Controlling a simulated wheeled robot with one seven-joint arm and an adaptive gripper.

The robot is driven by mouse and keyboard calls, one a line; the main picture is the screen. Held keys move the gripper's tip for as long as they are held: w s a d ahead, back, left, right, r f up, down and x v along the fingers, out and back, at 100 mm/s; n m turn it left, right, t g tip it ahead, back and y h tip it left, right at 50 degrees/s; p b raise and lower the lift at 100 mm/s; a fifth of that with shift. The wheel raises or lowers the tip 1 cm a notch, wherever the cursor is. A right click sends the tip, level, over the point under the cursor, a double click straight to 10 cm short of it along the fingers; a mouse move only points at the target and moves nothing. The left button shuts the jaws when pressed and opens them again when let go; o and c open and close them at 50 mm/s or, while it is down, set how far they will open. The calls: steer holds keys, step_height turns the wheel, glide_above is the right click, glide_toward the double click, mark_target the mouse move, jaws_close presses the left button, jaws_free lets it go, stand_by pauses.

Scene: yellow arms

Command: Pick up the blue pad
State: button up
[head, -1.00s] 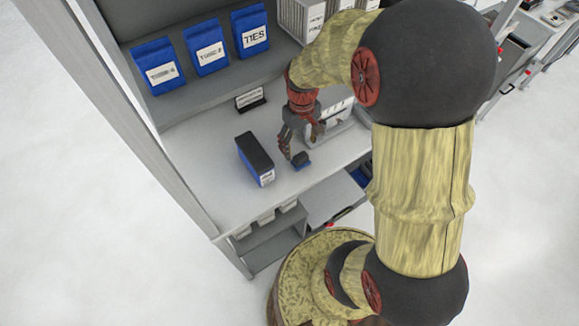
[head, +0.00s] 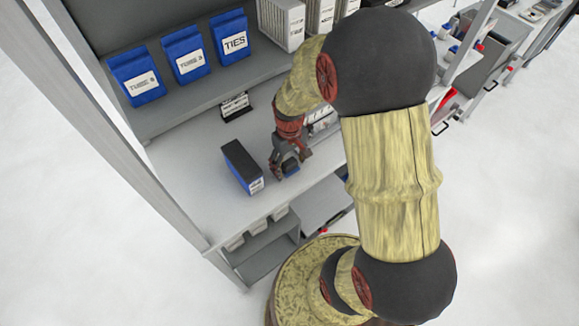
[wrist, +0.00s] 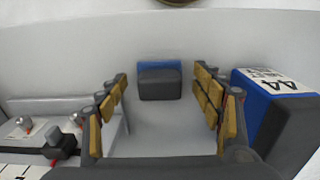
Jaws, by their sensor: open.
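The blue pad (wrist: 158,68) is a small block with a blue back part and a dark grey front part. It lies on the grey worktop, ahead of and between my spread fingers in the wrist view. My gripper (wrist: 160,105) is open, with nothing between its yellow-padded fingers near the camera. In the head view my gripper (head: 291,164) is low over the worktop at the blue pad (head: 290,167), which its fingers partly cover. I cannot tell whether they touch it.
A blue and black box (head: 242,167) stands close left of my gripper; it shows at right in the wrist view (wrist: 275,110). A white-and-grey device (wrist: 45,145) is on the other side. Blue bags (head: 185,55) line the shelf behind. The worktop's front edge is near.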

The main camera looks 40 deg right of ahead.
steer(key=shift+c, duration=0.9)
steer(key=c, duration=1.1)
steer(key=shift+c, duration=0.4)
steer(key=shift+r, duration=0.1)
steer(key=shift+w+r, duration=0.1)
steer(key=shift+r, duration=0.5)
steer(key=s+d+r+p, duration=0.3)
steer(key=s+d+r, duration=0.5)
steer(key=s+r, duration=0.3)
steer(key=shift+s+r, duration=0.3)
steer(key=shift+d, duration=0.1)
